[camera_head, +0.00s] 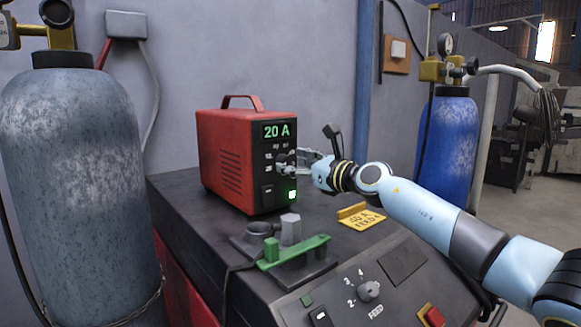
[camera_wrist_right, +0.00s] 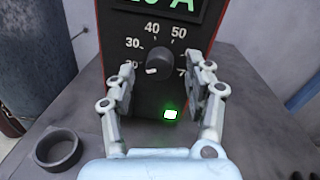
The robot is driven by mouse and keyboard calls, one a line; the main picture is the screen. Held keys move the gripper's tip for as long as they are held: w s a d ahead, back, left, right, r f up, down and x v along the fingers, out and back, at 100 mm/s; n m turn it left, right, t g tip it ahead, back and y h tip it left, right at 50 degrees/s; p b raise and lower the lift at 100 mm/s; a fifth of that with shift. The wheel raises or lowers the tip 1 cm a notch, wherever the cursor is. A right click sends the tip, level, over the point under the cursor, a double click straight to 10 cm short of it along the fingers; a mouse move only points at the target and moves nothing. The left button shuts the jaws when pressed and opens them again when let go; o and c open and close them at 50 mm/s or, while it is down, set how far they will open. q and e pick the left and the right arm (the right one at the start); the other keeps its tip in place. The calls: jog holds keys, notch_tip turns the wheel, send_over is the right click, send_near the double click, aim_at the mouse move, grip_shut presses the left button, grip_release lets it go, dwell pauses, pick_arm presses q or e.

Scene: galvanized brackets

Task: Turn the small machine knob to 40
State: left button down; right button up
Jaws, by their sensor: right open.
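The small machine is a red box (camera_head: 225,155) with a black front panel, standing on the dark bench top. Its green display (camera_head: 276,131) reads 20 A. In the right wrist view, its small dark knob (camera_wrist_right: 158,62) sits among the marks 30, 40 and 50, and its white pointer is turned to the lower left. The mark there is partly hidden by a finger. My right gripper (camera_head: 287,161) is at the panel; in the wrist view its open fingers (camera_wrist_right: 167,80) stand either side of the knob with gaps. My left gripper is not in view.
A green lit button (camera_wrist_right: 170,114) is below the knob. A green-handled clamp (camera_head: 295,250), a yellow sign (camera_head: 362,219) and a FEED knob (camera_head: 369,291) are in front. A grey cylinder (camera_head: 75,180) is at left, a blue one (camera_head: 447,150) at right.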

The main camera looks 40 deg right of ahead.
jog(key=shift+w+a, duration=0.1)
jog(key=shift+w, duration=0.55)
jog(key=shift+c, duration=0.9)
jog(key=c, duration=0.9)
grip_shut()
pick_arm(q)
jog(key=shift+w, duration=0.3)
